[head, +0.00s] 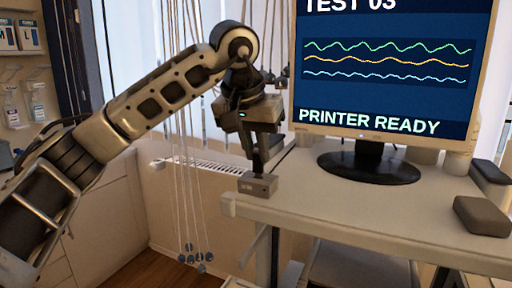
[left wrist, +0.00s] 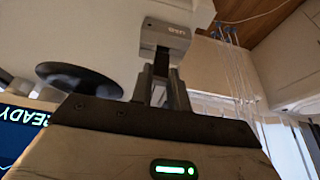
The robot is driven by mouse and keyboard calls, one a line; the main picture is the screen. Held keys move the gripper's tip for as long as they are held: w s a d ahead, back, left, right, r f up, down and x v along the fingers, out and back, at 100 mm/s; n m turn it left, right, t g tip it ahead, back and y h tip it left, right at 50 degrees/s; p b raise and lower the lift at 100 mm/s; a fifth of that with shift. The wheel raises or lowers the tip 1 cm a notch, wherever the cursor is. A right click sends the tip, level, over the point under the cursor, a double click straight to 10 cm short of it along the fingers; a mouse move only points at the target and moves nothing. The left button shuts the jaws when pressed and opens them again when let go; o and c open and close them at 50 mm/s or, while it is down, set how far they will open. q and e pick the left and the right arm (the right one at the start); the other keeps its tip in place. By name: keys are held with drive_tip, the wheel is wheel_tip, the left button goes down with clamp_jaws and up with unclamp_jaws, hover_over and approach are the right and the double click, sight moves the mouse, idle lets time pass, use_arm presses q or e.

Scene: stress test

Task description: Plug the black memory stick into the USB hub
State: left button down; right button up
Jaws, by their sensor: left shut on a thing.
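The USB hub (head: 258,185) is a small grey box on the near left corner of the desk. My left gripper (head: 258,162) points down right above the hub, shut on the black memory stick (left wrist: 161,63). The stick is a small dark piece between the fingertips, mostly hidden by them. Its lower end is at the hub's top face; I cannot tell whether it touches or sits in a slot. My right gripper is not in view.
A monitor (head: 388,70) reading "PRINTER READY" stands on the desk (head: 340,215), its round black base (head: 368,168) right of the hub. A dark grey block (head: 482,216) lies at the right. Cords with blue ends (head: 195,256) hang left of the desk.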

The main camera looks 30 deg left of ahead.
use_arm(q)
drive_tip(key=shift+f+b, duration=0.3)
drive_tip(key=shift+f, duration=0.25)
drive_tip(key=c, duration=1.3)
unclamp_jaws()
drive_tip(key=p+v, duration=0.1)
drive_tip(key=v, duration=1.5)
drive_tip(key=shift+p, duration=0.35)
